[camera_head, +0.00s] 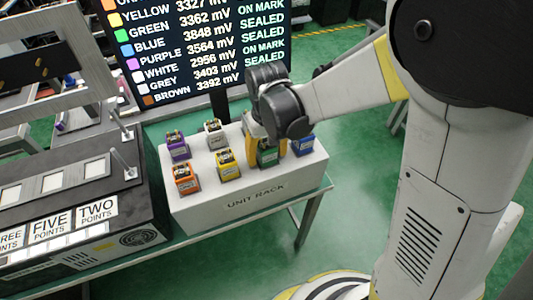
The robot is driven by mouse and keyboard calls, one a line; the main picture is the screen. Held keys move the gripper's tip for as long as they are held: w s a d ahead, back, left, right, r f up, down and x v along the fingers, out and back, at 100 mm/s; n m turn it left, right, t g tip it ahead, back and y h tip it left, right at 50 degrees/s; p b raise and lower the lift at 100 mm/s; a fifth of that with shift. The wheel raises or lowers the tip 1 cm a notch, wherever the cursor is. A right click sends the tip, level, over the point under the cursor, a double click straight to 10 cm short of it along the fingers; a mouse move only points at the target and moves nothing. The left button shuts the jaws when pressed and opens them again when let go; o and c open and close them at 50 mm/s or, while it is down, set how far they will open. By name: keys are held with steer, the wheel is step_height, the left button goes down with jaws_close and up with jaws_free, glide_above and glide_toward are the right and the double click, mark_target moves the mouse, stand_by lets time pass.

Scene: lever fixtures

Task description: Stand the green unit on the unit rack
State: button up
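The unit rack (250,205) is a long white block with "UNIT RACK" on its front, standing on a table. The green unit (267,158) shows at the right part of the rack's top, partly hidden by my gripper. My gripper (268,152) points down over it, with a yellow finger on its left and another on its right. I cannot tell whether the fingers press on the unit, or whether its base rests on the rack. Units in purple (178,153), white (215,142), orange (186,185), yellow (229,171) and blue (302,148) stand on the rack.
A screen (195,45) behind the rack lists unit colours with millivolt readings. A dark fixture with upright levers (125,165) and point labels (52,226) stands close at left. My arm comes in from the right. Green floor (355,200) right of the table is clear.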

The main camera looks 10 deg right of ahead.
step_height(320, 180, up, 12)
steer(key=p, duration=0.4)
steer(key=shift+r+p, duration=0.1)
steer(key=shift+p, duration=0.25)
steer(key=s+d+r+m+t, duration=0.3)
steer(key=s+d+r+t, duration=0.4)
steer(key=s+d, duration=0.3)
steer(key=d, duration=0.3)
steer(key=shift+s+d+r, duration=0.25)
steer(key=shift+s+r, duration=0.1)
steer(key=shift+s, duration=0.05)
steer(key=shift+f+b, duration=0.8)
steer(key=shift+b, duration=0.05)
